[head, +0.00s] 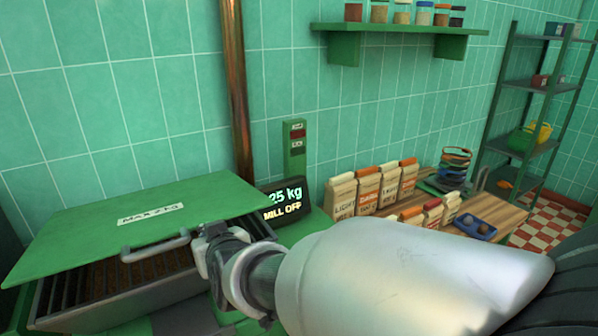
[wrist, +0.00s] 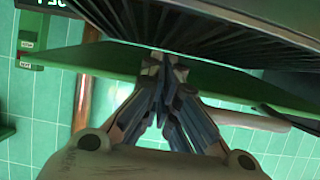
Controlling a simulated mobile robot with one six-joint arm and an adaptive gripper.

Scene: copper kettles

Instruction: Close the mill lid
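The mill lid (head: 160,215) is a flat green panel with a white label. It sits raised and tilted over the mill's grated hopper (head: 120,290), leaving a gap along the front. A light grey bar handle (head: 155,246) is on its front edge. My gripper (head: 206,236) is at the lid's front edge, just right of the handle. In the wrist view, the fingers of my gripper (wrist: 163,68) are together, with nothing seen between them. Their tips overlap the green lid (wrist: 70,60); contact is unclear. The hopper's dark bars (wrist: 190,25) show beyond.
A display (head: 283,203) reading "25 kg" and "MILL OFF" stands right of the lid. A copper pipe (head: 236,95) runs up the tiled wall. Several paper bags (head: 370,185) stand on the counter at right. A green shelf with jars (head: 400,28) hangs above.

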